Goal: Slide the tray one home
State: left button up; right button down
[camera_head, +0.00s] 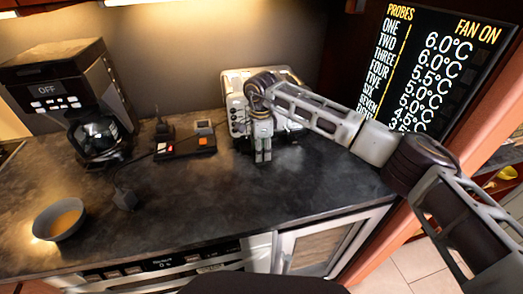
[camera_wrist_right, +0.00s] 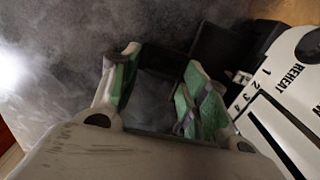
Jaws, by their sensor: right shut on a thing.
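A pale toaster (camera_head: 236,112) stands at the back of the dark counter, partly hidden by my right arm. Its white front with "REHEAT" and numbers (camera_wrist_right: 262,112) fills the right side of the wrist view. A dark, flat piece that looks like tray one (camera_wrist_right: 214,45) sticks out low by the toaster front. My right gripper (camera_head: 263,158) points down in front of the toaster. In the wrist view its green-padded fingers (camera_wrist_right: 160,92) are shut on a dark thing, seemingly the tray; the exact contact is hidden. My left gripper is not in view.
A coffee maker (camera_head: 62,88) with a glass pot stands at the left. A black box with lit switches (camera_head: 185,146) and cables lies left of the toaster. A bowl of orange liquid (camera_head: 60,220) is at the front left. The counter's front right is clear.

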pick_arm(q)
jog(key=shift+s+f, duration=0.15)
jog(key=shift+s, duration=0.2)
pick_arm(e)
jog(key=shift+w, duration=0.3)
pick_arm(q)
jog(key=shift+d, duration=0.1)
pick_arm(e)
jog(key=c, duration=0.7)
grip_release()
jog(key=shift+r, duration=0.15)
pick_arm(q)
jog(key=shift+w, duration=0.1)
pick_arm(e)
jog(key=shift+s+a, duration=0.2)
jog(key=shift+s, duration=0.05)
jog(key=shift+s, duration=0.15)
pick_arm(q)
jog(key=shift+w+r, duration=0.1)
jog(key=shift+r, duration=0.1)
pick_arm(e)
jog(key=shift+s+r, duration=0.15)
jog(key=shift+s, duration=0.45)
jog(key=shift+s, duration=0.15)
